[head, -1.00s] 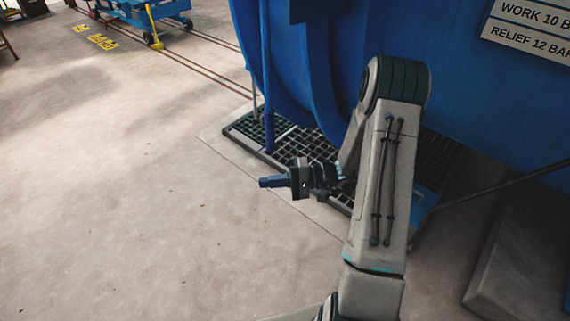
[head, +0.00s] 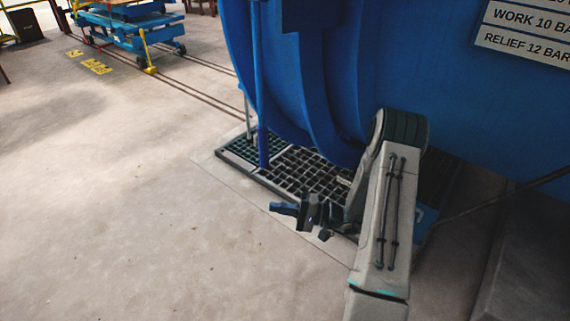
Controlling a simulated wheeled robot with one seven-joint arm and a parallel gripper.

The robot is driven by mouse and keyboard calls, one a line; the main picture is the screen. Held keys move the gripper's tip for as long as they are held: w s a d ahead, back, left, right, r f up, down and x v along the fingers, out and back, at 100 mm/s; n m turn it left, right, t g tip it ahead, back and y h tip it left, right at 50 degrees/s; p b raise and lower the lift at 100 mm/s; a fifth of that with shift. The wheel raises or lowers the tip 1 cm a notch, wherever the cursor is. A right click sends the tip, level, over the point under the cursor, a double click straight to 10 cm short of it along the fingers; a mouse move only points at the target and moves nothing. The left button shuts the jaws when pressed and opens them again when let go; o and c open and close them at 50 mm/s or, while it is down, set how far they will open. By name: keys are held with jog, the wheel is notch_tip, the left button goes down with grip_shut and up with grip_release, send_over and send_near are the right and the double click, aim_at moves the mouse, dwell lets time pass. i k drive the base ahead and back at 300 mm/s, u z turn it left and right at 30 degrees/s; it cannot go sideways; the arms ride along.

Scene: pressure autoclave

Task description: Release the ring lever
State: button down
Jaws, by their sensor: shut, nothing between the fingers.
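The big blue autoclave (head: 400,75) fills the upper right of the head view. Its ring flange (head: 305,85) curves down at its left end. A blue upright bar (head: 262,90) stands in front of the ring and reaches down to the floor grating; I cannot tell whether it is the ring lever. My gripper (head: 274,208) is shut and empty, pointing left, low over the floor edge of the grating. It is apart from the bar, below and a little right of its lower end.
A dark floor grating (head: 305,172) lies under the vessel. A blue wheeled cart (head: 125,28) with a yellow handle stands at the upper left near floor rails. Open concrete floor (head: 120,200) spreads on the left. A sign (head: 525,30) is on the vessel.

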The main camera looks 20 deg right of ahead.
aim_at(262, 132)
jog(key=z, duration=1.7)
jog(key=i, duration=0.75)
jog(key=u, duration=1.7)
